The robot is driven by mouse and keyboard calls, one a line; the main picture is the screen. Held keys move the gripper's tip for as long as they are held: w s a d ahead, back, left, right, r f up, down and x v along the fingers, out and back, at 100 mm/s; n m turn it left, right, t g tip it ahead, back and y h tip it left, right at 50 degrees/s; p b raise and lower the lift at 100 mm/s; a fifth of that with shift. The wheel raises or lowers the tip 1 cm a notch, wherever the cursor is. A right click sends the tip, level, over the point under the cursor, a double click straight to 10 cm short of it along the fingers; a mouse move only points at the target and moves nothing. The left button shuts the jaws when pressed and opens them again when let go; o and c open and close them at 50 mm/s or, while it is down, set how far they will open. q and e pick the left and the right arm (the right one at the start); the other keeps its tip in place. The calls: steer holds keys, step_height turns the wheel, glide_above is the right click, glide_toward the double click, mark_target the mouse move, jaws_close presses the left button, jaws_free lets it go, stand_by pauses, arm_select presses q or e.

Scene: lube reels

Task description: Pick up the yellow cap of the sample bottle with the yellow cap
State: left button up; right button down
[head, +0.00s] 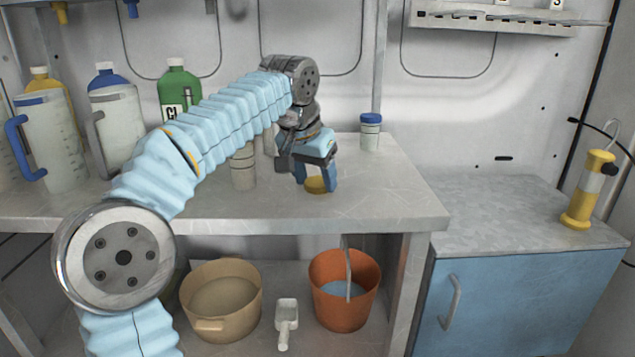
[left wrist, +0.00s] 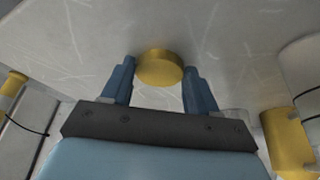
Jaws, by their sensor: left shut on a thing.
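The yellow cap (head: 316,185) is low at the bench top, between the blue fingers of my left gripper (head: 316,178). In the left wrist view the round yellow cap (left wrist: 160,68) sits between the two fingertips (left wrist: 158,76). My left gripper is shut on it. I cannot tell whether the cap touches the bench or is just above it. No bottle body shows clearly under the cap. A pale cylindrical container (head: 243,168) stands left of the gripper, partly hidden by my arm. My right gripper is not in view.
A blue-capped sample bottle (head: 370,132) stands behind and right of my gripper. Jugs (head: 118,130) and a green bottle (head: 179,88) stand at the left. The bench (head: 400,195) is clear at the front right. A tan tub (head: 222,300) and an orange bucket (head: 345,303) sit below.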

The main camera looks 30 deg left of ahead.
mark_target(321, 180)
arm_select(q)
steer(key=shift+r, duration=0.45)
step_height(321, 180, up, 3)
steer(key=shift+f, duration=0.2)
steer(key=s+d+r, duration=0.7)
steer(key=s+r, duration=0.2)
steer(key=s, duration=0.2)
steer(key=shift+s+d+r, duration=0.2)
steer(key=shift+s+r, duration=0.05)
steer(key=shift+s, duration=0.15)
